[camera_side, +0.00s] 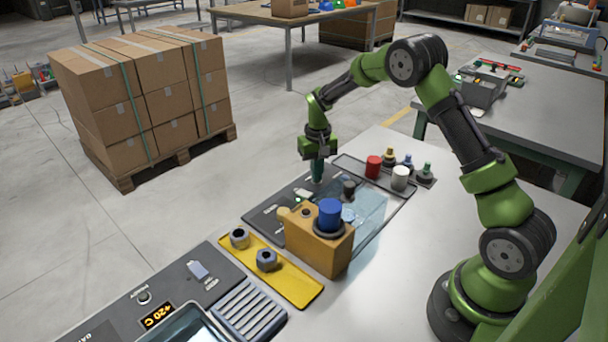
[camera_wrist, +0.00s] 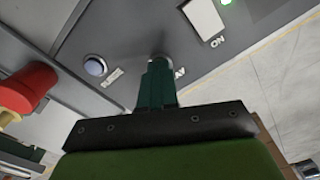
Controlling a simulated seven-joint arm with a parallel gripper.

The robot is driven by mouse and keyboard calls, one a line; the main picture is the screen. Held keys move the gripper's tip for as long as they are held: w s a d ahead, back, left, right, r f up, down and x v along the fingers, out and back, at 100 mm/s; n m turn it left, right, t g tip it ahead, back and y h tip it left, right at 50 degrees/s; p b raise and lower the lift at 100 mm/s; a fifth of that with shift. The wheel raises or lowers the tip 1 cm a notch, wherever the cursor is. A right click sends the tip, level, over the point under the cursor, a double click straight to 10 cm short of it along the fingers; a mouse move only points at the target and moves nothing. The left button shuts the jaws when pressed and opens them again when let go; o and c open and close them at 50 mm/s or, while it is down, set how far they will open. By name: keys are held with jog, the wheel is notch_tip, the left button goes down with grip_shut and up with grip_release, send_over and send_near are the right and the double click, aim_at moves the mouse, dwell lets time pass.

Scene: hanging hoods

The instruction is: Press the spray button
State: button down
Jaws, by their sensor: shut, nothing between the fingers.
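My gripper (camera_side: 317,178) points straight down over the dark control panel (camera_side: 262,220) in the side view. In the wrist view its green fingers (camera_wrist: 160,62) are together, with their tips at a small grey round part of the panel. The spray button is mostly or wholly hidden by the tips; only the letters "AY" of a label (camera_wrist: 180,72) show beside them. I cannot tell whether the tips touch the button or how far down it is. A second round button (camera_wrist: 95,66) with a blurred label sits left of the fingers.
A white switch (camera_wrist: 204,20) marked ON and a green light (camera_wrist: 226,2) are on the same panel. A brown box with a blue knob (camera_side: 330,213) stands in front. A yellow tray (camera_side: 290,285) holds two nuts. Red (camera_side: 373,167) and white (camera_side: 400,178) cylinders stand to the right.

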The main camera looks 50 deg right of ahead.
jog(key=shift+f, duration=0.2)
jog(key=shift+r, duration=3.55)
jog(key=c, duration=1.8)
grip_release()
jog(key=o, duration=1.8)
